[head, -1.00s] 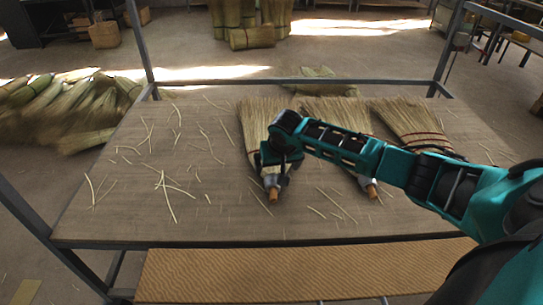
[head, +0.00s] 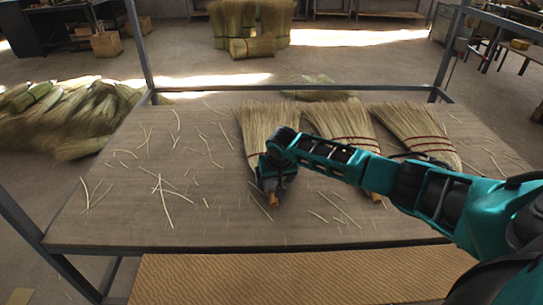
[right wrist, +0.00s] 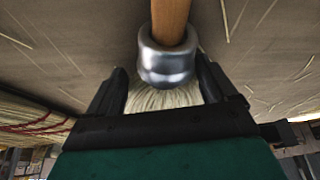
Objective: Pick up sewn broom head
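Three sewn broom heads lie side by side on the table: the left one (head: 262,122), the middle one (head: 342,124) and the right one (head: 414,130). Each has a straw fan pointing away from me, and the middle and right ones show red stitching. My right gripper (head: 273,187) is down at the neck of the left broom head. In the right wrist view, its two fingers stand open on either side of the neck, where the metal collar (right wrist: 168,64) and wooden stub (right wrist: 170,20) show. A gap shows beside the collar. My left gripper is out of view.
The brown table (head: 110,220) has loose straws scattered over its left part and front. Metal frame posts (head: 140,45) rise at its back corners. A straw pile (head: 60,115) lies on the floor at left, and bundles (head: 250,25) stand behind.

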